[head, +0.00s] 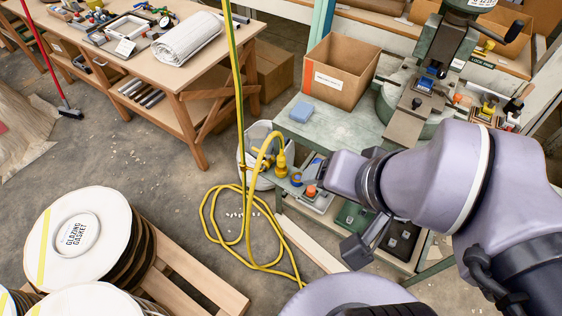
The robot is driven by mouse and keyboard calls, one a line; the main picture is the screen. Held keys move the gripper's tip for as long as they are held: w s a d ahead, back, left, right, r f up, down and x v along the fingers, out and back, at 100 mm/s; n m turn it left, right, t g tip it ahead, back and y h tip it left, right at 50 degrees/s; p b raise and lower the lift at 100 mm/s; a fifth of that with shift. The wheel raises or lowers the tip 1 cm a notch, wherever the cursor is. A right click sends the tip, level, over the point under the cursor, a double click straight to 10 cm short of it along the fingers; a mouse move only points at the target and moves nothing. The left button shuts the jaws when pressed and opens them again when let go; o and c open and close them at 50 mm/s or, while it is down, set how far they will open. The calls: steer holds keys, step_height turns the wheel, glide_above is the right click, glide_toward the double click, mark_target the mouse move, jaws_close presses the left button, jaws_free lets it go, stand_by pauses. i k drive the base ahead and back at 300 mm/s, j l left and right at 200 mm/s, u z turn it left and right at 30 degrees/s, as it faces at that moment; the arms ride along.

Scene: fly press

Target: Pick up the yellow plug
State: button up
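The yellow plug (281,165) is a ribbed yellow connector at the end of a yellow cable (210,222). It is beside the left front corner of the green bench, and the cable arches over just above it. It appears upright. My arm comes in from the right, and its wrist ends to the right of the plug, with a visible gap between them. A dark grey block at the arm's end seems to be part of my gripper (358,248). It is below and right of the plug, and its fingers cannot be made out. Nothing is seen touching the plug.
The green bench (318,128) holds a cardboard box (337,72), a blue block (301,111) and the press (445,50). A yellow-green pole (238,90) stands left of the plug. A wooden workbench (185,75), gasket rolls (75,235) and a pallet (190,275) are farther left.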

mark_target(281, 158)
steer(key=i+j+u, duration=0.1)
steer(key=u, duration=0.25)
steer(key=i+j+u, duration=0.1)
steer(key=u, duration=0.25)
steer(key=i+j+u, duration=0.1)
steer(key=j+u, duration=0.25)
steer(key=l, duration=0.1)
